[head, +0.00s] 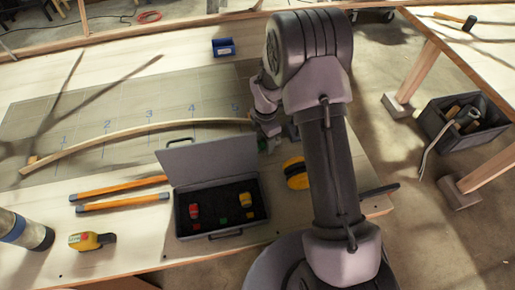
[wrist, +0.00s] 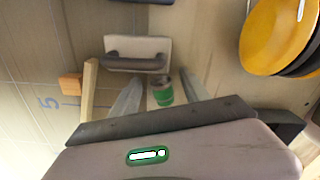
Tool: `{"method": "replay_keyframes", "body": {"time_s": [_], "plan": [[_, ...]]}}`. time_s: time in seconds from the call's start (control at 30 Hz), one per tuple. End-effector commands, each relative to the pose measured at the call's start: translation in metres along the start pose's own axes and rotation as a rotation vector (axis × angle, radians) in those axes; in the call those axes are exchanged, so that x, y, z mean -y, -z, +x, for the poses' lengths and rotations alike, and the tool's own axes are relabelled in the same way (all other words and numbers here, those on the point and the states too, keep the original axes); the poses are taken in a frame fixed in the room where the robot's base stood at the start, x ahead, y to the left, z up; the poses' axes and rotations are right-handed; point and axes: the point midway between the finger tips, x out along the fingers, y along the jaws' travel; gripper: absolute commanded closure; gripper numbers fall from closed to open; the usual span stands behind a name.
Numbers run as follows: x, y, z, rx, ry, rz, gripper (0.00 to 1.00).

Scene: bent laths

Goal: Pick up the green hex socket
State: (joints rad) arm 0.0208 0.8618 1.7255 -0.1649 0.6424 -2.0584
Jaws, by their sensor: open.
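The green hex socket (wrist: 163,96) stands on the board in the wrist view, a small cylinder with a green band and a darker top. My gripper (wrist: 160,80) is open, with one finger on each side of the socket and a visible gap to each. How far the fingers reach down beside it is hard to tell. In the head view my arm reaches over the bench to the right of the lath, and its wrist largely hides this spot.
A grey block with a handle (wrist: 138,53) lies just beyond the socket. The bent lath (head: 140,130) ends to the left, by an orange block (wrist: 70,84). A yellow round object (wrist: 268,38) lies to the right. An open grey case (head: 222,222) stands nearby.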

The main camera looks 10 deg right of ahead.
Motion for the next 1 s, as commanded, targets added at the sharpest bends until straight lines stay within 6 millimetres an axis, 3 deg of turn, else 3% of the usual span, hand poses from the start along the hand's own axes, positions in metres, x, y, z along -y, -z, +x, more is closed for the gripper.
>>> {"method": "replay_keyframes", "body": {"time_s": [0.07,0.33,0.67,1.0], "plan": [[0.000,0.000,-0.001,0.000,0.000,0.000,0.48],[0.000,0.000,-0.001,0.000,0.000,0.000,1.00],[0.000,0.000,-0.010,0.001,-0.001,0.000,1.00],[0.000,0.000,-0.093,0.000,-0.002,0.001,1.00]]}}
